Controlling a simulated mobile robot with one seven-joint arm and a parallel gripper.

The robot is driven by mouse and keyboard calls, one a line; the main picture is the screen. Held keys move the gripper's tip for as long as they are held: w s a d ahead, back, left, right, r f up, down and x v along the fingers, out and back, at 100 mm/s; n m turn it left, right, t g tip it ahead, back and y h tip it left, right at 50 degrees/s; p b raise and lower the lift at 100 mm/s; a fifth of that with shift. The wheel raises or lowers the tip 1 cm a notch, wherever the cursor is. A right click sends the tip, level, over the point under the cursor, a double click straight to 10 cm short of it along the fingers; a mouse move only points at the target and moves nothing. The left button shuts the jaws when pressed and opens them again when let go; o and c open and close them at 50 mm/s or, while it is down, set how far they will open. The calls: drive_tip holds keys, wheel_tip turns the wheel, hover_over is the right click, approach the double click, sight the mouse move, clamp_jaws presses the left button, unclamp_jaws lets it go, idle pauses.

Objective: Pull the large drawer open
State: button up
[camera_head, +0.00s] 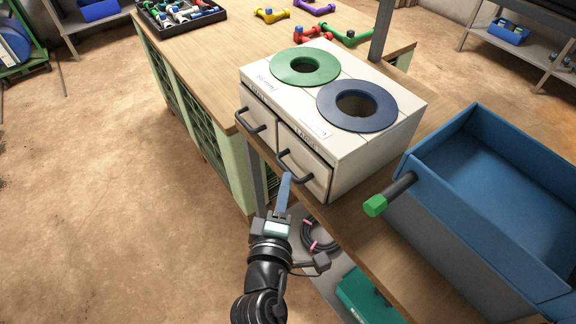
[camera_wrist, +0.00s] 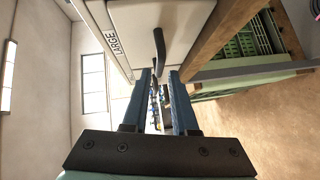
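The large drawer (camera_head: 304,152) is the right one of two in the white cabinet (camera_head: 345,150), under the blue ring, and looks shut. Its face fills the top of the wrist view (camera_wrist: 185,25), with the word LARGE at its side. Its dark bar handle (camera_head: 295,166) also shows in the wrist view (camera_wrist: 159,48). My gripper (camera_head: 287,178) is just in front of and below this handle. In the wrist view its blue fingers (camera_wrist: 160,74) are apart, with the handle's near end at the gap between their tips. Whether they touch the handle I cannot tell.
The small drawer's handle (camera_head: 249,121) is to the left. A blue bin (camera_head: 480,215) and a green-capped pipe (camera_head: 388,194) are on the right. A coiled hose (camera_head: 318,236) and a teal box (camera_head: 366,296) lie below. The floor on the left is clear.

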sight(288, 169)
drive_tip(key=shift+x, duration=2.7)
drive_tip(key=shift+c, duration=0.4)
clamp_jaws()
